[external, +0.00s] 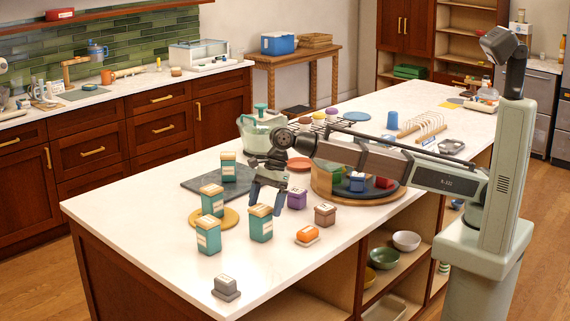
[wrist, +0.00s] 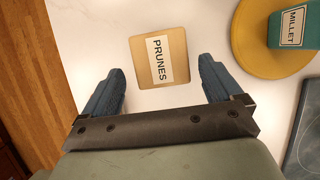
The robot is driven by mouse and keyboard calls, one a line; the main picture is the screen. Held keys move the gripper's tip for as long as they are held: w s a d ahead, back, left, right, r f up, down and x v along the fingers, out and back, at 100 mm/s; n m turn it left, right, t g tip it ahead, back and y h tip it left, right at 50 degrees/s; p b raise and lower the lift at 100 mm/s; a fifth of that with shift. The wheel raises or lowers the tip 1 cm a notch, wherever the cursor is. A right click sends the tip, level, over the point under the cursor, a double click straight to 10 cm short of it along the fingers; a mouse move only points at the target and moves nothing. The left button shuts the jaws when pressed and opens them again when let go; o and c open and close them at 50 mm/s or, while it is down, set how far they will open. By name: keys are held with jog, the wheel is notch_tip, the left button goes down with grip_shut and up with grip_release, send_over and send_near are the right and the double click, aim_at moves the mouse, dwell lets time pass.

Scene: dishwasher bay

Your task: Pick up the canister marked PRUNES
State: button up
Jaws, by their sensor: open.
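The PRUNES canister (wrist: 159,58) shows from above in the wrist view, its tan lid bearing a white label. It lies between and ahead of my gripper's two blue fingers (wrist: 160,92). The fingers are apart with nothing held, and bare white counter shows between them. The canister's sides are hidden in the wrist view.
A MILLET canister (wrist: 295,25) stands on a round yellow board (wrist: 247,45). Other teal canisters (external: 209,237) stand nearby. A dark slate (wrist: 304,140) lies to the right.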

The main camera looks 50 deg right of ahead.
aim_at(259, 220)
jog(key=shift+a+x, duration=0.1)
jog(key=shift+x, duration=1.45)
jog(key=shift+a+x, duration=0.15)
jog(key=shift+x, duration=1.35)
jog(key=shift+w+r, duration=0.15)
jog(key=shift+c, duration=0.3)
jog(key=c, duration=1.2)
jog(key=shift+o, duration=0.2)
jog(key=shift+r, duration=0.1)
